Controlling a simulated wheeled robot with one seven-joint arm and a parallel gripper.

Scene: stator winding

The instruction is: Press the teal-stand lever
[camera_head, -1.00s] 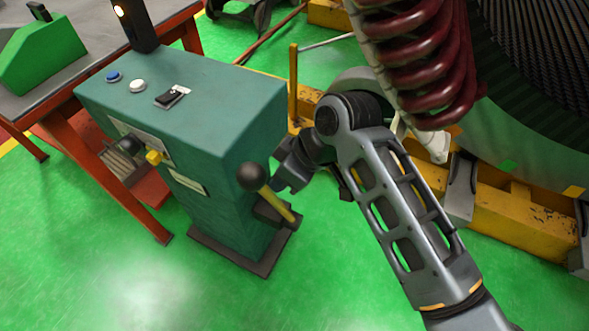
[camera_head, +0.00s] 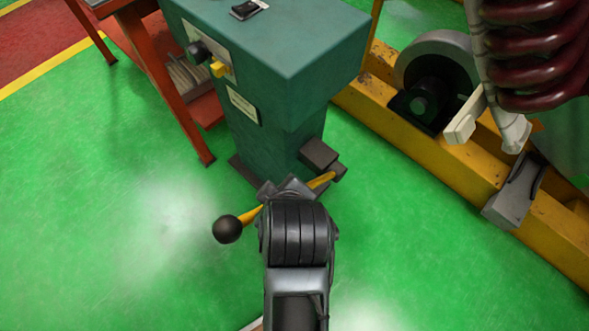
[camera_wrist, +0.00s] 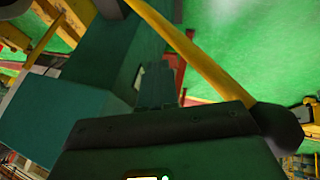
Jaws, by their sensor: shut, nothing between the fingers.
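The teal stand (camera_head: 275,60) is at the upper middle in the head view. Its lever is a yellow rod (camera_head: 251,214) with a black ball knob (camera_head: 227,229), running from a dark pivot block (camera_head: 319,155) low on the stand's right side toward the lower left. My gripper (camera_head: 288,188) is shut and lies across the middle of the rod, with nothing visible between the fingers. My wrist hides part of the rod and the fingertips. In the wrist view, the yellow rod (camera_wrist: 195,55) crosses close in front, beside the teal stand (camera_wrist: 85,70); contact cannot be told.
A yellow rusty beam (camera_head: 415,135) runs along the right, with a dark red coil (camera_head: 530,50) above it. An orange-red table frame (camera_head: 160,75) stands left of the stand. Green floor (camera_head: 110,220) is clear at the lower left.

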